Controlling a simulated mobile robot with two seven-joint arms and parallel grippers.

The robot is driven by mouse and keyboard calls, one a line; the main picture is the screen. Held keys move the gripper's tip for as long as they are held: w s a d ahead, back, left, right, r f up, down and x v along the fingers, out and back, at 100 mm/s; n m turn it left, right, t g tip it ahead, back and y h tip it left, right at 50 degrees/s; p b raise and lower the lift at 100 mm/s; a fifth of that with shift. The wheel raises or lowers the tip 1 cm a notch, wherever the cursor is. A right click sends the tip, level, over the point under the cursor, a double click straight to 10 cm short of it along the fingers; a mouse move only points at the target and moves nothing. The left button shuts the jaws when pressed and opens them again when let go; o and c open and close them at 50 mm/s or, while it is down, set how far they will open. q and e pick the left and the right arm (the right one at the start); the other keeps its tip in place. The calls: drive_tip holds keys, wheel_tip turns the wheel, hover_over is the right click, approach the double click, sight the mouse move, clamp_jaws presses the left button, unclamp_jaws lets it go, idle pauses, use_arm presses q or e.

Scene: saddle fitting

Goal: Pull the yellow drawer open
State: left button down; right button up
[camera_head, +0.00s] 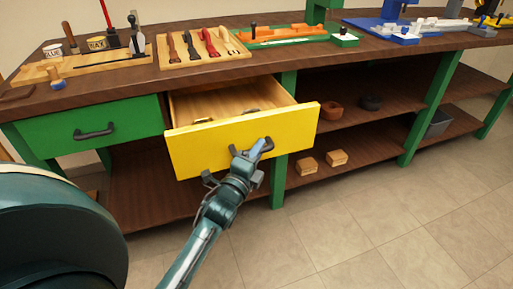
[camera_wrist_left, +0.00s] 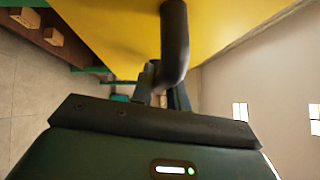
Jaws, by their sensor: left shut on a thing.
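The yellow drawer (camera_head: 225,140) stands pulled out from under the brown workbench. Its wooden inside shows, with a small dark item in it. Its dark handle (camera_head: 268,145) is on the front face. My left gripper (camera_head: 254,150) is at the drawer front, shut on the handle. In the left wrist view the dark curved handle (camera_wrist_left: 174,45) runs down between the fingers (camera_wrist_left: 160,90), with the yellow front (camera_wrist_left: 110,30) behind it. The gripper hides part of the handle in the head view. My right gripper is not in view.
A closed green drawer (camera_head: 90,125) is to the left. Green legs (camera_head: 279,180) and a lower shelf (camera_head: 330,175) with wooden blocks (camera_head: 337,158) stand to the right. Tools and trays, including a wooden tool board (camera_head: 205,60), cover the benchtop. The tiled floor (camera_head: 400,230) in front is clear.

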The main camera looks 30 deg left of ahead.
use_arm(q)
drive_tip(key=c, duration=1.4)
unclamp_jaws()
drive_tip(key=shift+o, duration=0.2)
drive_tip(key=shift+s, duration=0.1)
drive_tip(key=s+d+f+p, duration=0.1)
drive_tip(key=s, duration=1.2)
drive_tip(key=shift+f, duration=0.35)
drive_tip(key=shift+w, duration=0.1)
